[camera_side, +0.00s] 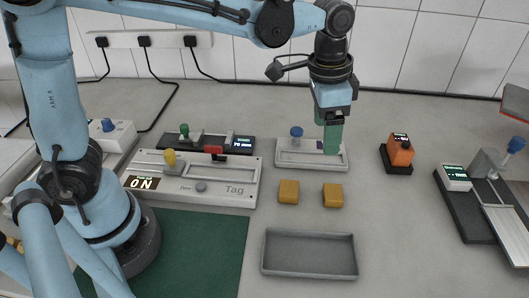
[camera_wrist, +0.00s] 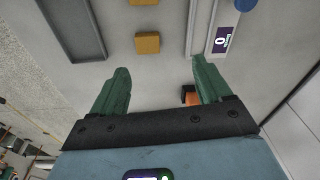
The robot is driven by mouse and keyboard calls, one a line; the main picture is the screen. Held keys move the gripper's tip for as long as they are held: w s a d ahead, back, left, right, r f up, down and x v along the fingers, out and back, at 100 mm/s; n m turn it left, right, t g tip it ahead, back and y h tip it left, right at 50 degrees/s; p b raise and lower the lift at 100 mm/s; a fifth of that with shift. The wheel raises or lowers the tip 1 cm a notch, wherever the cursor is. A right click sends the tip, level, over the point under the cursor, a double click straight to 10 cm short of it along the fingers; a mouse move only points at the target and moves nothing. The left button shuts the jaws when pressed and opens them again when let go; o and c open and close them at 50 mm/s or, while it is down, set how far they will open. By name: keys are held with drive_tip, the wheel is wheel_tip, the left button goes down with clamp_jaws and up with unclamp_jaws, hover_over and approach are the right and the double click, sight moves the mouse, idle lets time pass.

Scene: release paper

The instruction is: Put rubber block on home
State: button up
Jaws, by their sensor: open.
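Two small mustard-yellow blocks lie on the grey table, a left one (camera_side: 289,191) and a right one (camera_side: 333,195); I cannot tell which, if either, is the rubber block. The wrist view shows one yellow block (camera_wrist: 147,43) whole and another (camera_wrist: 143,2) cut by the top edge. My gripper (camera_side: 333,150) has green fingers and points down, overlapping the right part of a white fixture in the side view. In the wrist view my gripper (camera_wrist: 160,66) is open, with nothing held between its fingers. I see no spot marked home.
A grey tray (camera_side: 310,274) lies in front of the blocks. The white fixture (camera_side: 283,163) has a blue knob. An orange device (camera_side: 398,152) stands right of it, and a white Tag panel (camera_side: 232,200) left. A dark rail unit is far right. Table right of the tray is clear.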

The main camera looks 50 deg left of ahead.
drive_tip(key=s+a+f+n+t, duration=0.1)
drive_tip(key=s+a+n+t, duration=0.5)
drive_tip(key=s+a, duration=0.4)
drive_tip(key=a+n, duration=0.1)
drive_tip(key=a, duration=0.3)
drive_tip(key=shift+s, duration=0.2)
